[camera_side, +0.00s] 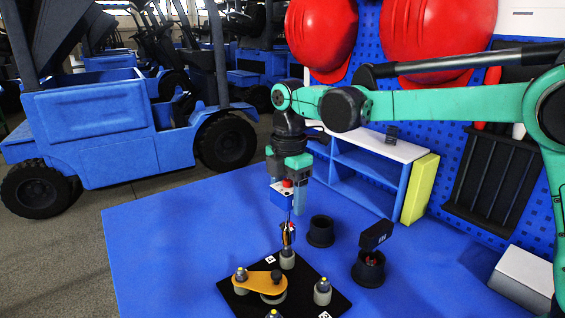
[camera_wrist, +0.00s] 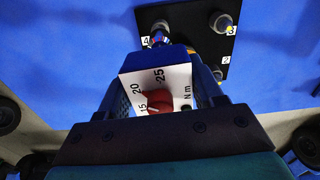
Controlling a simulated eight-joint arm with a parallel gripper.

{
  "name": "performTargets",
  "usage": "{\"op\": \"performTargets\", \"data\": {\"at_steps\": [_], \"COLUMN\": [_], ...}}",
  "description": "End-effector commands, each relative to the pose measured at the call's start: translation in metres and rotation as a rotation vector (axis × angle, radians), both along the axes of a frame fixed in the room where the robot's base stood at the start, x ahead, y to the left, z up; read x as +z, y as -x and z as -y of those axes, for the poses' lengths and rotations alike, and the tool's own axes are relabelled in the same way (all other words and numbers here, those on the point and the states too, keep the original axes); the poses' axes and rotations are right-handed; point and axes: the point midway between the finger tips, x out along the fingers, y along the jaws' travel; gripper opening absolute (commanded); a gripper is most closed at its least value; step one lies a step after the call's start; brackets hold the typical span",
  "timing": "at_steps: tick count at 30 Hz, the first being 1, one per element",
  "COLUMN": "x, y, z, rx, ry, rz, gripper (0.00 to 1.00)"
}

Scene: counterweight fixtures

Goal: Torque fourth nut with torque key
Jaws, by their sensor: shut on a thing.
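My gripper (camera_side: 289,188) is shut on the torque key (camera_side: 281,197), a blue block with a white face and red knob. In the wrist view the key's dial (camera_wrist: 158,92) shows 15, 20, 25 and N m; the red pointer is near 15. The key hangs upright, its shaft pointing down at the fourth nut's post (camera_side: 287,259), beside a label. In the wrist view the shaft end is next to label 4 (camera_wrist: 145,41); I cannot tell whether it is seated on the nut. The black fixture plate (camera_side: 330,291) carries several posts and an orange arm (camera_side: 258,281).
An empty-looking black cup (camera_side: 321,231) stands just behind the plate. Another black cup (camera_side: 369,269) holds a dark tool (camera_side: 376,235). A blue and white shelf (camera_side: 365,165) and a yellow block (camera_side: 420,188) stand behind. The blue table (camera_side: 165,235) is clear on the left.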

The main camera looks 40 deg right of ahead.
Motion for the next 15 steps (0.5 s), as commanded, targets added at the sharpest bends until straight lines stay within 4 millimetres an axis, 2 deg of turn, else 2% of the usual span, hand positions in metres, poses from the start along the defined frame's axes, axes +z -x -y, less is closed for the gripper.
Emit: {"op": "performTargets", "data": {"at_steps": [15], "x": [-0.0048], "y": [-0.0001], "z": [0.0], "rx": [0.0], "ry": [0.0], "rz": [0.0], "gripper": [0.0]}}
